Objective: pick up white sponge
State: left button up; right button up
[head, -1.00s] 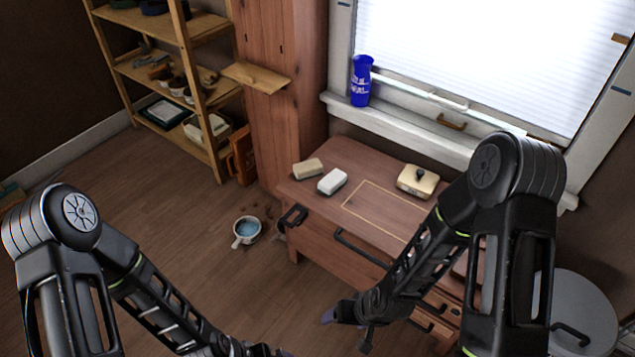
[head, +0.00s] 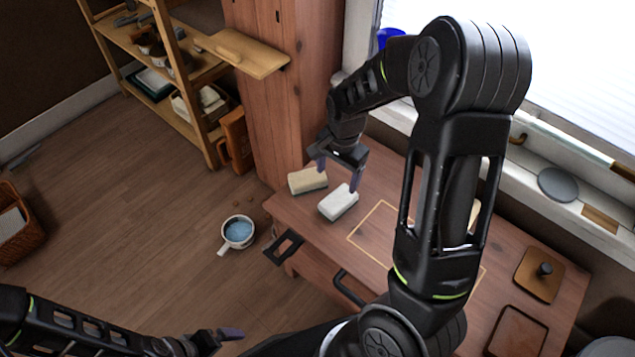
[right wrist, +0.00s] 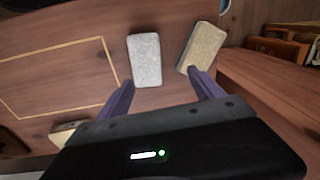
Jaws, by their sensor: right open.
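The white sponge (head: 338,203) lies on the wooden cabinet top, near its left front edge. It also shows in the right wrist view (right wrist: 145,60), ahead of the fingers. A beige sponge (head: 307,180) lies just to its left and also shows in the right wrist view (right wrist: 202,47). My right gripper (head: 337,179) is open and empty, above and just behind the two sponges, touching neither as far as I can tell. In the right wrist view its fingers (right wrist: 160,92) are spread wide.
The cabinet top (head: 375,170) has a pale outlined rectangle right of the sponges. A lidded brown box (head: 538,275) stands farther right. A mug (head: 237,233) with blue contents is on the floor. A wooden shelf (head: 250,55) juts out at the upper left.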

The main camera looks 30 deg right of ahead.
aim_at(339, 198)
jog(key=shift+s+m+g, duration=0.25)
jog(key=shift+m+g, duration=0.05)
jog(key=shift+s+a+r+m, duration=0.1)
jog(key=shift+s+a+m, duration=0.05)
jog(key=shift+s+m, duration=0.5)
jog(key=shift+f+b, duration=0.35)
jog(key=shift+f, duration=1.05)
jog(key=shift+s+a+f+b, duration=0.15)
jog(key=shift+f+b, duration=0.7)
jog(key=shift+f, duration=1.75)
